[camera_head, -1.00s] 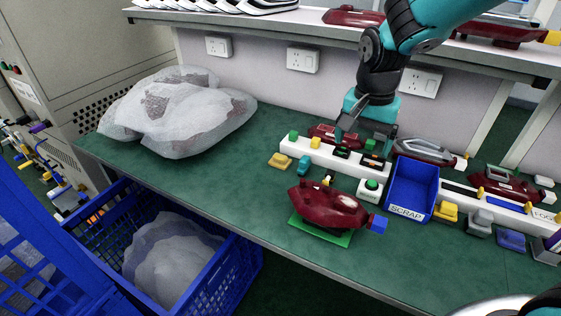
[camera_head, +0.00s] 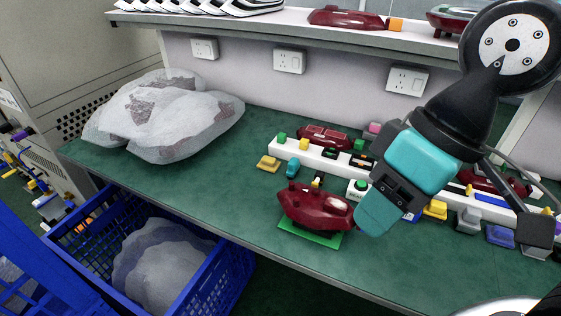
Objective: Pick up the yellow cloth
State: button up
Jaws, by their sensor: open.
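No plainly cloth-like yellow thing can be made out. Two small yellow pieces lie on the green bench: one yellow piece (camera_head: 268,163) at the left end of the white rail, and another yellow piece (camera_head: 435,209) in front of the rail at the right. I cannot tell which is the cloth. My gripper (camera_head: 456,228) is large and close to the camera at the right, open, its fingers spread apart. In the picture it spans the right yellow piece; I cannot tell its height above it.
Wrapped bags (camera_head: 165,115) fill the left back. A blue crate (camera_head: 215,285) stands below the front edge. The left front bench is clear.

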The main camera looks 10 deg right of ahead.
aim_at(271, 164)
jog(key=z, duration=2.05)
jog(key=k, duration=1.25)
jog(key=u, duration=1.75)
jog(key=i, duration=1)
jog(key=z, duration=0.05)
